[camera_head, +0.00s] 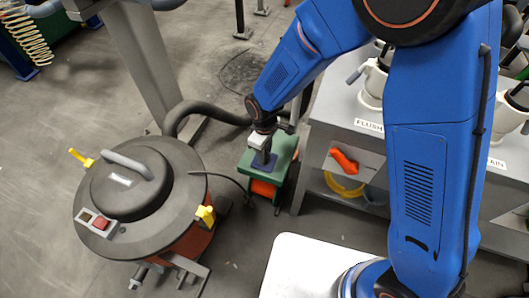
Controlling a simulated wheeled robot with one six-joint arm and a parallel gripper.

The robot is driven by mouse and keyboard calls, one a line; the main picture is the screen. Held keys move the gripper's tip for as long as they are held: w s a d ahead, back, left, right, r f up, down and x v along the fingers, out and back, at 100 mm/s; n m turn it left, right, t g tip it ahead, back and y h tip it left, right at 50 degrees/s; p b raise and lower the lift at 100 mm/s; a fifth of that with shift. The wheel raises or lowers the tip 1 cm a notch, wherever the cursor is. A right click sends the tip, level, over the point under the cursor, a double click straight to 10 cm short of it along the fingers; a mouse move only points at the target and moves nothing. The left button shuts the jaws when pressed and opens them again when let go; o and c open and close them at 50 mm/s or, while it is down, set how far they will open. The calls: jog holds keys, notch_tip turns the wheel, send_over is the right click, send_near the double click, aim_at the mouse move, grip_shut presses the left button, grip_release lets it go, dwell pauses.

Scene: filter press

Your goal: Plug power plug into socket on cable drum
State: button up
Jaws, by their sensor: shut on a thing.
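My gripper (262,158) points down at the end of my blue arm, over the green top of a small stand (286,146). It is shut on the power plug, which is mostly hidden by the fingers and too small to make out. A dark blue patch shows on the green top right below the fingers. Orange parts, seemingly the cable drum (263,188), show under the green top. The socket cannot be made out. A thin black cable (228,178) runs from the vacuum's side toward the stand. I cannot tell whether the plug touches the socket.
A round vacuum (130,185) with a dark lid and yellow clips stands at left, its thick hose (200,108) curving behind the gripper. A grey bench (335,110) with white containers stands at right, with orange and yellow items on its lower shelf. Grey floor lies between.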

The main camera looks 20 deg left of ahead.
jog(key=o, duration=1.1)
jog(key=shift+r, duration=0.1)
notch_tip(320, 180, up, 17)
jog(key=shift+r, duration=0.1)
